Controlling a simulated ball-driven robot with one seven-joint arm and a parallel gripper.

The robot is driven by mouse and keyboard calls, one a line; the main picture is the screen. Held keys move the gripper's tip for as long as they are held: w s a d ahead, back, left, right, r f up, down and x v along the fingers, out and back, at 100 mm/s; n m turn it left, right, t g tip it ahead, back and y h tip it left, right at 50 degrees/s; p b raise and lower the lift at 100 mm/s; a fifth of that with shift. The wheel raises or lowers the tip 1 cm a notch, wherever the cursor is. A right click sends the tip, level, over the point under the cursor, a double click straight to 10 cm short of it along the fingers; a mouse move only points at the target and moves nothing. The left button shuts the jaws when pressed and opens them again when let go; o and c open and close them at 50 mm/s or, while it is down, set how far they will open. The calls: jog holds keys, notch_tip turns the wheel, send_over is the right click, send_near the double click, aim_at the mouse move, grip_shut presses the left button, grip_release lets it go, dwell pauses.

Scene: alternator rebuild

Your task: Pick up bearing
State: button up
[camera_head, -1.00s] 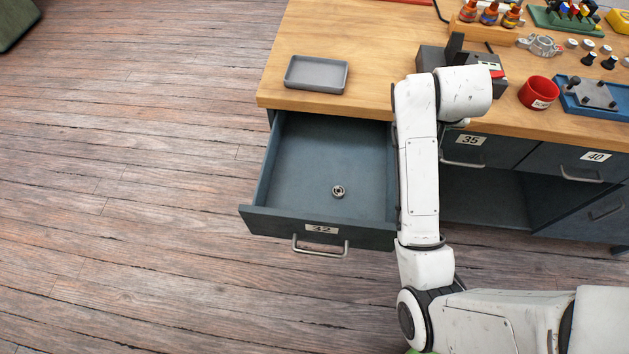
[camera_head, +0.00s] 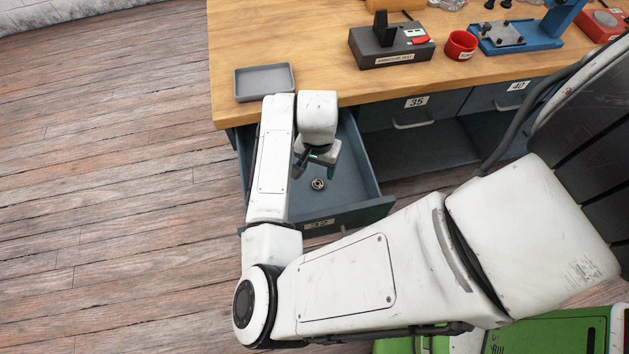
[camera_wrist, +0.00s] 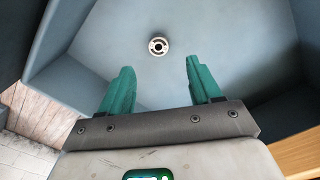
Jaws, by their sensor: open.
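The bearing (camera_head: 318,184) is a small metal ring with a dark centre. It lies alone on the floor of the open drawer (camera_head: 372,190). In the wrist view the bearing (camera_wrist: 158,46) shows beyond the fingertips, near the middle between them. My gripper (camera_head: 315,166) is over the drawer, close to the bearing in the head view. Its two green fingers (camera_wrist: 154,80) are spread apart with nothing between them. My arm hides the left part of the drawer in the head view.
The drawer walls (camera_wrist: 55,40) surround the space around my gripper. The wooden workbench (camera_head: 325,70) stands behind, with a grey tray (camera_head: 264,82), a tester box (camera_head: 392,46) and a red cup (camera_head: 460,45) on it. Wood floor is free at left.

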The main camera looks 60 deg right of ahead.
aim_at(317, 183)
jog(key=shift+s+f+p, duration=0.1)
jog(key=shift+f+p, duration=0.25)
jog(key=shift+f, duration=3.4)
jog(key=c, duration=1.1)
